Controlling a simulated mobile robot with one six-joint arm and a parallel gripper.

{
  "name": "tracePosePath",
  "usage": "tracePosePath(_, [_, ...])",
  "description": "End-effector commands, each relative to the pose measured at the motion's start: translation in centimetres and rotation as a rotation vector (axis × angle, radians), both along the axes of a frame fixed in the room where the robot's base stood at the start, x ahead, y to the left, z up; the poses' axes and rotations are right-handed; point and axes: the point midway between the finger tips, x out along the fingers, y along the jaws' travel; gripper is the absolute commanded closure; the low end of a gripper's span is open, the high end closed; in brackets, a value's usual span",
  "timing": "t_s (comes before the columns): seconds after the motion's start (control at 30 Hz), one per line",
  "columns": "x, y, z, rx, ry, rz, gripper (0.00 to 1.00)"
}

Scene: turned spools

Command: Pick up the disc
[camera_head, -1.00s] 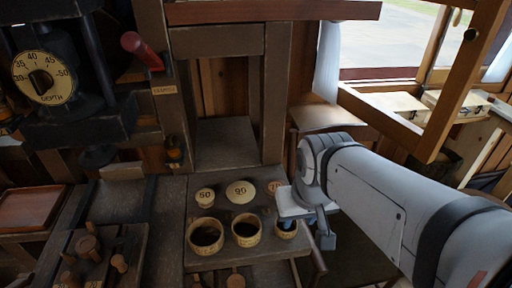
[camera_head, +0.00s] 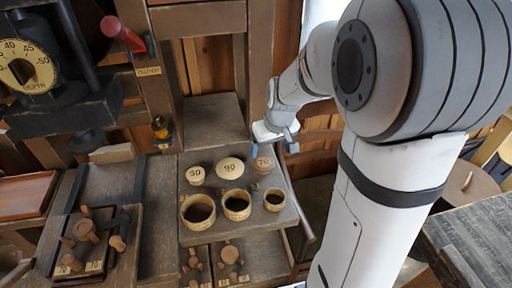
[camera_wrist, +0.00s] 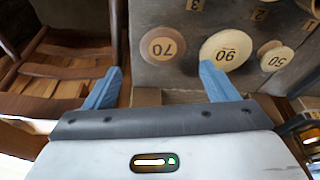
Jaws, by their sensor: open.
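Three round numbered discs stand in a row at the back of a dark wooden board: 50 (camera_head: 195,175), 90 (camera_head: 230,170) and 70 (camera_head: 263,165). In the wrist view the 70 disc (camera_wrist: 163,48) is brown, and the 90 disc (camera_wrist: 226,54) and 50 disc (camera_wrist: 275,57) are paler. My gripper (camera_head: 278,138) is open and empty, behind and a little right of the 70 disc in the head view. In the wrist view my fingers (camera_wrist: 159,78) stand apart, with the 70 disc beyond the space between them; the right finger overlaps the 90 disc's edge.
Three round cups, left (camera_head: 198,210), middle (camera_head: 236,205) and right (camera_head: 275,200), stand in front of the discs. A peg board (camera_head: 95,262) and a reddish tray (camera_head: 25,193) lie left. A wooden post and frame rise behind. A grey table (camera_head: 480,240) stands right.

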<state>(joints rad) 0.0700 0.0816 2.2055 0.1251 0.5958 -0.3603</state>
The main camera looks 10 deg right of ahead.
Motion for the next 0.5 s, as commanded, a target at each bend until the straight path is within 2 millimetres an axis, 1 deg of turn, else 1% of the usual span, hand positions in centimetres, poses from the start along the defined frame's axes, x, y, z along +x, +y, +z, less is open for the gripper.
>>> tracePosePath(0.1, [0.4,0.1,-1.3,0.0,0.003,0.001,0.21])
tracePosePath(0.33, [1.0,0.5,-3.4,0.001,0.004,0.001,0.21])
tracePosePath(0.5, [1.8,0.8,-5.6,0.0,0.005,0.002,0.21])
